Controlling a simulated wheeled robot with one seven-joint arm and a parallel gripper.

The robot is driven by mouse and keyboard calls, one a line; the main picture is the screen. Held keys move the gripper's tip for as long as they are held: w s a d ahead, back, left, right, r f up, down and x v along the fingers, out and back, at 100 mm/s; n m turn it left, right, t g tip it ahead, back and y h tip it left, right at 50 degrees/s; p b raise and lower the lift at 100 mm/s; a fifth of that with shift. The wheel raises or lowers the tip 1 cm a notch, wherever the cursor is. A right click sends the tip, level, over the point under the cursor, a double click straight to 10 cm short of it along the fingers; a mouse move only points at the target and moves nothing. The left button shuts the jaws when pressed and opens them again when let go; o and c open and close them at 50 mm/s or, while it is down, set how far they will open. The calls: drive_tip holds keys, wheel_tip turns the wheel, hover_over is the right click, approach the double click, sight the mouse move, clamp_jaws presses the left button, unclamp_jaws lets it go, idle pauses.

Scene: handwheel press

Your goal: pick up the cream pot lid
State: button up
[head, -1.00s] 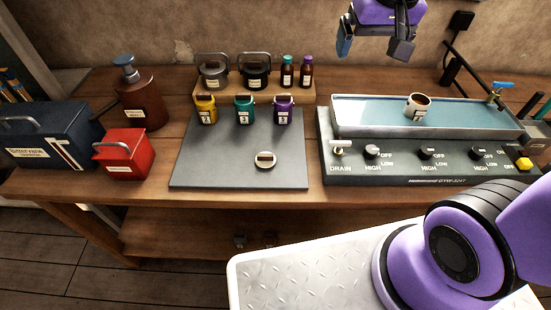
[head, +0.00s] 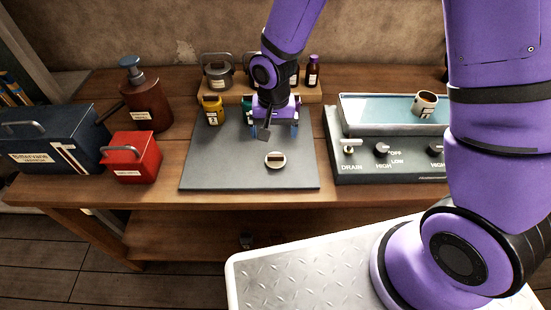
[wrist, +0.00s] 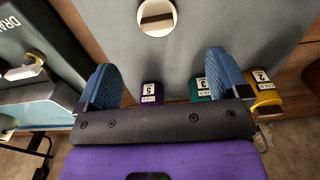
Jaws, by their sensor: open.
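The cream pot lid (head: 275,160) is a small round disc with a dark bar handle, lying flat on the grey mat (head: 215,165). In the wrist view the lid (wrist: 156,17) shows at the top edge, partly cut off, beyond the fingertips and roughly between them sideways. My gripper (head: 275,131) is open and empty, pointing down over the back of the mat, behind the lid and apart from it. Its two blue fingers (wrist: 166,72) are spread wide in the wrist view.
A yellow pot (head: 213,110) stands left of my gripper; purple (wrist: 152,93) and teal (wrist: 201,90) pots are close by it, mostly hidden in the head view. A grey lidded pot (head: 217,72) stands on the back riser. A red box (head: 132,158) is left; a water bath (head: 385,118) is right.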

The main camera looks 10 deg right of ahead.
hover_over(275, 156)
drive_tip(key=f, duration=0.4)
drive_tip(key=shift+a+f, duration=0.2)
drive_tip(key=shift+f, duration=0.05)
drive_tip(key=shift+d+f, duration=0.15)
drive_tip(key=shift+f, duration=1.45)
drive_tip(key=shift+d+f, duration=0.1)
drive_tip(key=shift+f, duration=1.5)
drive_tip(key=shift+c, duration=0.4)
drive_tip(key=c, duration=0.9)
